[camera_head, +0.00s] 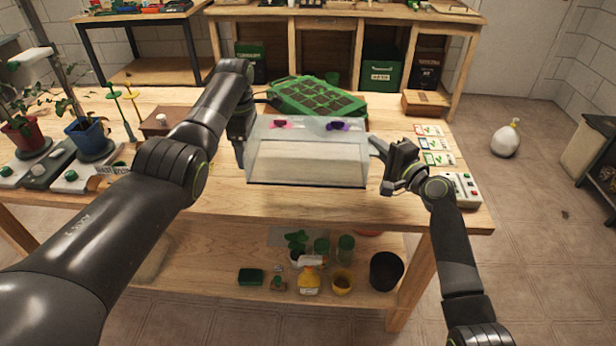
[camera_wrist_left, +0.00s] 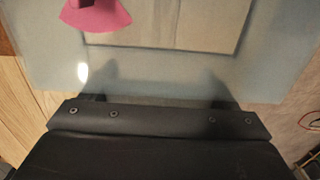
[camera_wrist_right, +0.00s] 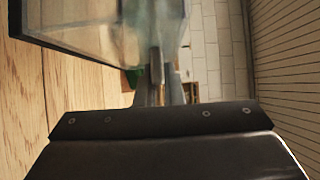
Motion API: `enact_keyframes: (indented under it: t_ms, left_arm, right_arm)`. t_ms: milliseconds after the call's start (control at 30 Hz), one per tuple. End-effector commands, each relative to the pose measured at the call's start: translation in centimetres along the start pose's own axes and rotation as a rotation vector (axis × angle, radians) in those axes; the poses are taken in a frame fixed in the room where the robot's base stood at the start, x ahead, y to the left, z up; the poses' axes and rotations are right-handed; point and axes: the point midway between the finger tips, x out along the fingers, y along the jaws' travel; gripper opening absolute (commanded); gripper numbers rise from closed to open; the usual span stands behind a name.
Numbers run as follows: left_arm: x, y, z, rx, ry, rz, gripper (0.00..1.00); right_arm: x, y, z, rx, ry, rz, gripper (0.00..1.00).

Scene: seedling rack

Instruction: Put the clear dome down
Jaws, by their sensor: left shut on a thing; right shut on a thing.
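The clear dome (camera_head: 306,165) is upright over the middle of the wooden table, with pink and purple tabs on its top. My left gripper (camera_head: 241,148) is shut on its left side; its fingertips are partly hidden. My right gripper (camera_head: 376,150) is shut on its right side. In the left wrist view the clear wall (camera_wrist_left: 190,70) fills most of the picture, with a pink tab at the top. In the right wrist view the dome (camera_wrist_right: 95,28) reaches from the fingers to the upper left. I cannot tell how far its lower rim is above the table.
A green seedling tray (camera_head: 312,100) stands just behind the dome. Seed cards (camera_head: 436,143) and a white switch box (camera_head: 461,188) lie to the right. Potted plants (camera_head: 86,135) stand at the far left. Bare tabletop (camera_head: 300,200) shows in front of the dome.

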Motion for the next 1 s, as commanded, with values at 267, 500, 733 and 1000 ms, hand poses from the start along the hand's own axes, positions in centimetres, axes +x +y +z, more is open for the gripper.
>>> enact_keyframes:
  t_ms: [267,500,733,1000]
  left_arm:
    - [1.5,-0.1,0.1,0.006,0.000,-0.003,0.49]
    - [2.7,-0.1,0.1,0.006,0.000,-0.003,0.49]
    - [3.9,-0.1,0.1,0.005,0.000,-0.002,0.49]
    - [4.4,-0.1,0.1,0.004,0.000,-0.002,0.93]
  right_arm:
    - [0.0,1.4,-0.1,-0.002,0.002,-0.002,0.00]
    - [0.0,2.6,-0.1,-0.002,0.001,-0.002,0.00]
    - [0.0,3.8,-0.1,-0.001,0.001,-0.002,0.00]
    - [0.0,4.3,0.0,-0.001,0.001,-0.001,0.20]
